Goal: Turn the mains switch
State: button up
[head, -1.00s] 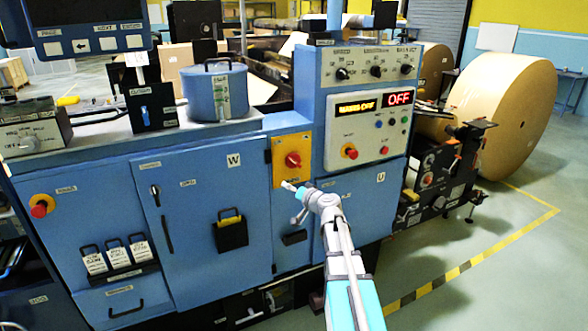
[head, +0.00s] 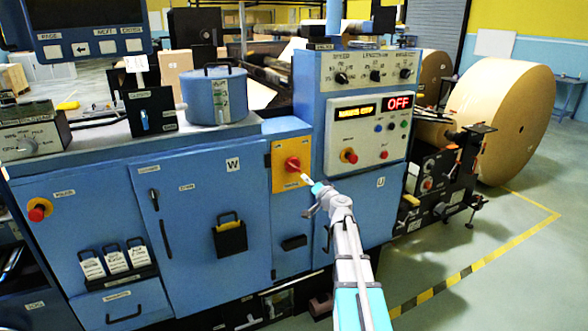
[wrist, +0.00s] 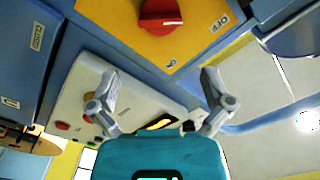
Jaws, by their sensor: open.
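The mains switch is a red rotary knob (head: 292,164) on a yellow plate (head: 283,183), set in the blue cabinet front. In the wrist view the red knob (wrist: 160,14) is at the top edge, partly cut off, with OFF and ON labels on its yellow plate (wrist: 205,38). My gripper (head: 306,179) is just in front of the plate, right of and slightly below the knob. In the wrist view my gripper (wrist: 160,78) is open and empty, its fingers apart, with the knob beyond the tips and not between them.
A control panel (head: 367,128) with a lit OFF display, another red knob and buttons stands right of the switch. A further red knob (head: 40,210) on yellow is at far left. A large kraft roll (head: 500,115) stands at right, over open floor.

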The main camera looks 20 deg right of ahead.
aim_at(296, 168)
jog(key=w, duration=1.2)
jog(key=shift+w+a, duration=0.25)
jog(key=shift+w, duration=0.15)
jog(key=shift+c, duration=0.3)
jog(key=c, duration=0.7)
